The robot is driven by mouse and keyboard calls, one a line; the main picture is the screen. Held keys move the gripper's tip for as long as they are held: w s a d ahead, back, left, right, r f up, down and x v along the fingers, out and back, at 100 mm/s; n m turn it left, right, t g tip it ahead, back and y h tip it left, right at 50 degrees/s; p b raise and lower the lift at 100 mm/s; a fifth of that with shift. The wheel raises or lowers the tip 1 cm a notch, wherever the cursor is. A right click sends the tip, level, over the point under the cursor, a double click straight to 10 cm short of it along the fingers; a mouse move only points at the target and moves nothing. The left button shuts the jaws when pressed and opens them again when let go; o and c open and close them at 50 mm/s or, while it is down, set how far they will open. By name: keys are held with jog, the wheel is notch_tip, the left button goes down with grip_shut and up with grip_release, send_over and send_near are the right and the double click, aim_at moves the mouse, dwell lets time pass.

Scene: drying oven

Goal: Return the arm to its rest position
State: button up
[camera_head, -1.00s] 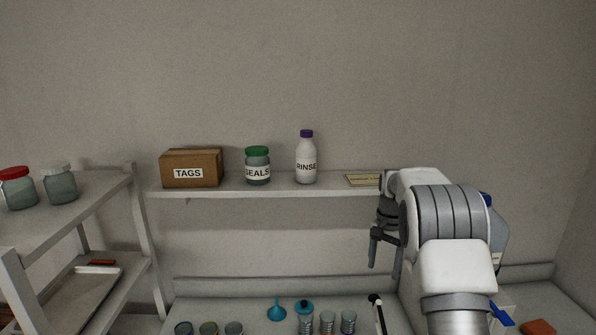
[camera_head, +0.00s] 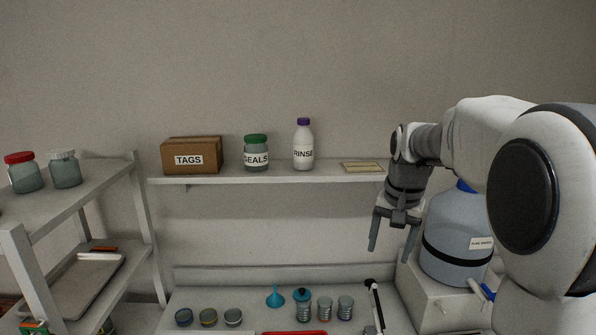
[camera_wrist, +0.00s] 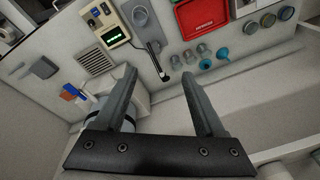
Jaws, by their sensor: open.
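My gripper (camera_head: 390,230) is on the right side of the head view, fingers pointing down, in front of the wall and just left of a large blue-grey bottle (camera_head: 455,240). The wrist view also shows my gripper (camera_wrist: 160,85) with its two fingers apart and nothing between them. The bench (camera_head: 245,296) is below the gripper, with a clear gap. My arm is bent and fills the right part of the head view, hiding what is behind it.
A wall shelf (camera_head: 330,177) holds a TAGS box (camera_head: 191,156), a SEALS jar (camera_head: 256,154) and a RINSE bottle (camera_head: 303,146). A side rack (camera_head: 145,215) stands at left. Several small containers, a blue funnel (camera_head: 275,296) and a red tray (camera_wrist: 201,17) are on the bench.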

jog(key=s+a+f+n+t+b, duration=0.1)
jog(key=s+a+f+n+b, duration=0.1)
jog(key=s, duration=1)
jog(key=s+a+f+n+t+b, duration=0.2)
jog(key=s+n, duration=0.1)
jog(key=s, duration=1)
jog(key=shift+s+a+f+n, duration=0.15)
jog(key=shift+s+f+n, duration=0.15)
